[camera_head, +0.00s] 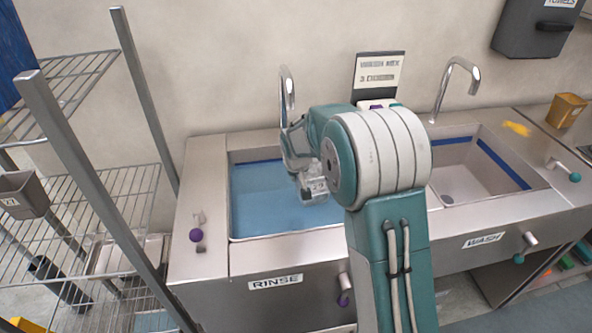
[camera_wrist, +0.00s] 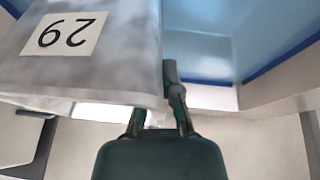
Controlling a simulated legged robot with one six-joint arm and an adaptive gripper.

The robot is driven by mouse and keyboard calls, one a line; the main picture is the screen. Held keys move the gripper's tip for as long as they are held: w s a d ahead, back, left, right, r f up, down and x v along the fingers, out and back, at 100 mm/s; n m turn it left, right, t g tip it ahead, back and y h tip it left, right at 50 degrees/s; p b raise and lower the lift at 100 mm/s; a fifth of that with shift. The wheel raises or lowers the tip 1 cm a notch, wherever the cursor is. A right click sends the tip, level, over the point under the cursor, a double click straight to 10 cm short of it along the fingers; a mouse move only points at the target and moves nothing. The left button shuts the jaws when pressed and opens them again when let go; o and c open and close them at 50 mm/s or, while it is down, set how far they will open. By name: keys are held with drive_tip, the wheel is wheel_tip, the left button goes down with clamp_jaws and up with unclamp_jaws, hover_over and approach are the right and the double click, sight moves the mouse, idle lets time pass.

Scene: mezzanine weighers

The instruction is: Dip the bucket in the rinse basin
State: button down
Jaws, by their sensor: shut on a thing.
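The bucket is a grey, metal-looking container with a white label bearing an upside-down number. It fills the upper left of the wrist view (camera_wrist: 110,70), and a small part shows in the head view (camera_head: 315,190). My gripper (camera_wrist: 172,98) is shut on the bucket's edge; in the head view, my arm partly hides it. The rinse basin (camera_head: 290,238) is the left sink, marked RINSE, with blue water in it. The bucket is over this basin in the head view. I cannot tell whether its bottom touches the water. Blue water also shows in the wrist view (camera_wrist: 210,45).
The wash basin (camera_head: 465,185) on the right looks empty. Curved faucets stand behind both basins, the left one (camera_head: 287,95) close to my arm. A wire rack (camera_head: 100,200) with metal posts stands at the left.

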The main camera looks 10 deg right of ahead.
wheel_tip(320, 180, down, 13)
idle(1.2)
idle(2.1)
drive_tip(key=shift+r, duration=11.6)
